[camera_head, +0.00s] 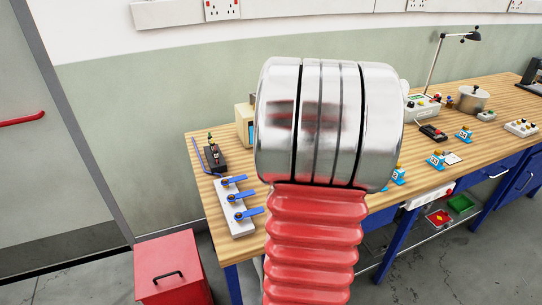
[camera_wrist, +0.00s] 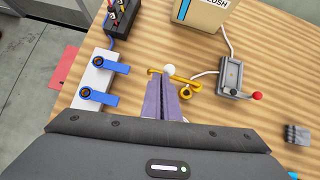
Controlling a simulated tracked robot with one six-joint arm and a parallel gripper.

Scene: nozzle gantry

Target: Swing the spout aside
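A thin yellow spout-like bar (camera_wrist: 185,78) with a white ball knob (camera_wrist: 170,71) shows in the wrist view, just beyond my fingertips, over the wooden bench. A yellow ring-shaped part (camera_wrist: 187,92) sits at its near side. My gripper (camera_wrist: 171,82) has purple fingers lying side by side with only a thin dark line between them; they look shut. The fingertips overlap the bar in the picture; I cannot tell whether they touch it. In the head view my arm hides the gripper and the spout.
A white block with blue levers (camera_wrist: 92,82) stands left of my fingers. A beige box (camera_wrist: 203,14) is behind the spout, and a grey switch box with a red-knobbed lever (camera_wrist: 232,78) stands right. A red cabinet (camera_head: 172,268) stands by the bench (camera_head: 205,185).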

